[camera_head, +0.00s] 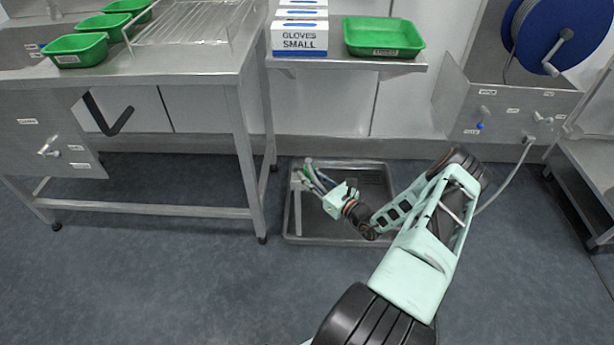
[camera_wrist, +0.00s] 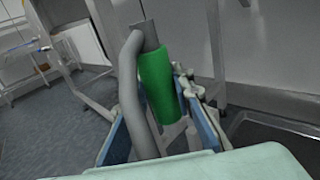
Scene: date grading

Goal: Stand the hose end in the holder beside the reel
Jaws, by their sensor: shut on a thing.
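My gripper (camera_head: 316,178) is low over the floor tray, its fingers pointing up and left. In the wrist view my gripper (camera_wrist: 170,115) has its blue-lined fingers closed around a green sleeve (camera_wrist: 157,85), which seems to be the hose end. The sleeve is tilted slightly, with a flat grey piece at its top. A grey hose (camera_wrist: 129,90) bends over beside it. The blue hose reel (camera_head: 545,35) is at the upper right. An upright grey post (camera_head: 297,210) stands in the tray's left part, close to my gripper; I cannot tell whether it is the holder or whether they touch.
The grey tray (camera_head: 345,240) lies on the floor. A steel bench (camera_head: 180,75) with green bins (camera_head: 75,50) stands left. A shelf (camera_head: 350,64) holds glove boxes (camera_head: 300,38) and a green tub (camera_head: 383,50). A tap panel (camera_head: 510,112) is below the reel. The front floor is clear.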

